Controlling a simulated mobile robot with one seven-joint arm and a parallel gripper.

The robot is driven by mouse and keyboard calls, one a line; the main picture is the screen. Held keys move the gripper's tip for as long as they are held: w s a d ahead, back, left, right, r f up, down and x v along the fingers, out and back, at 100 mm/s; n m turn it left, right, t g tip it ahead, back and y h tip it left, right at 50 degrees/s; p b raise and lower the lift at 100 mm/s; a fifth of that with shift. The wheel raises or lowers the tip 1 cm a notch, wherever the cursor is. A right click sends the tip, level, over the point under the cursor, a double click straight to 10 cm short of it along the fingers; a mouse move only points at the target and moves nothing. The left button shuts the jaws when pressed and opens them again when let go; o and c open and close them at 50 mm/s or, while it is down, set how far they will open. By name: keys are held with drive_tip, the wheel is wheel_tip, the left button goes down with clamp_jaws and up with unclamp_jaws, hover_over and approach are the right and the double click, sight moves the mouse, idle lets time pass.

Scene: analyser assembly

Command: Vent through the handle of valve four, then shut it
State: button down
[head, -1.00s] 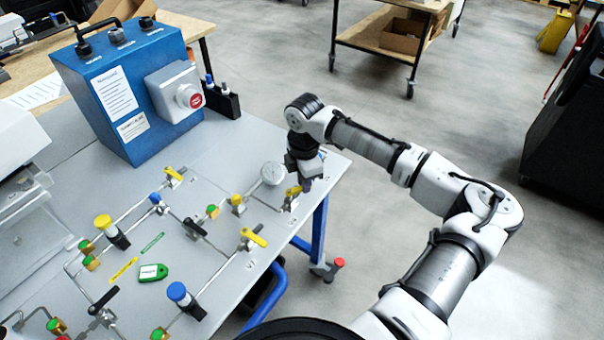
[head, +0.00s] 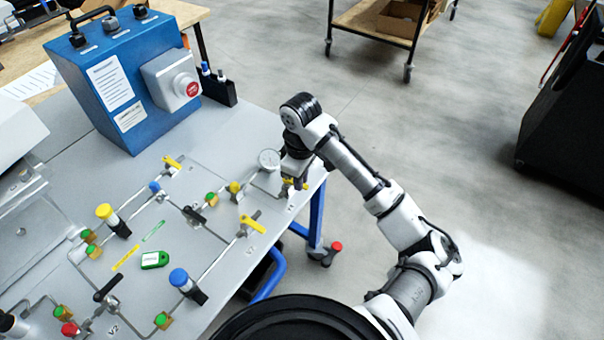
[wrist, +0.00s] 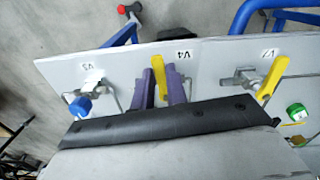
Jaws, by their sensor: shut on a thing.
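Valve four's yellow handle (wrist: 159,74) stands in the wrist view under the upside-down label V4 (wrist: 183,55). My gripper (wrist: 163,86) has its two purple fingers on either side of this handle and is shut on it. The handle runs away from the gripper toward the panel edge. In the head view my gripper (head: 294,182) points down at the panel's right corner, and only a bit of the yellow handle shows past it. The valve body is mostly hidden by the fingers and the dark wrist cover.
Beside it in the wrist view are another yellow-handled valve (wrist: 273,77) and a valve with a blue knob (wrist: 80,107). A blue box with a red button (head: 193,89) stands behind.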

drive_tip(key=shift+s+a+m, duration=0.2)
drive_tip(key=shift+m, duration=0.5)
drive_tip(key=c, duration=1.4)
unclamp_jaws()
wheel_tip(320, 180, up, 14)
drive_tip(key=b, duration=0.1)
drive_tip(key=shift+f, duration=0.1)
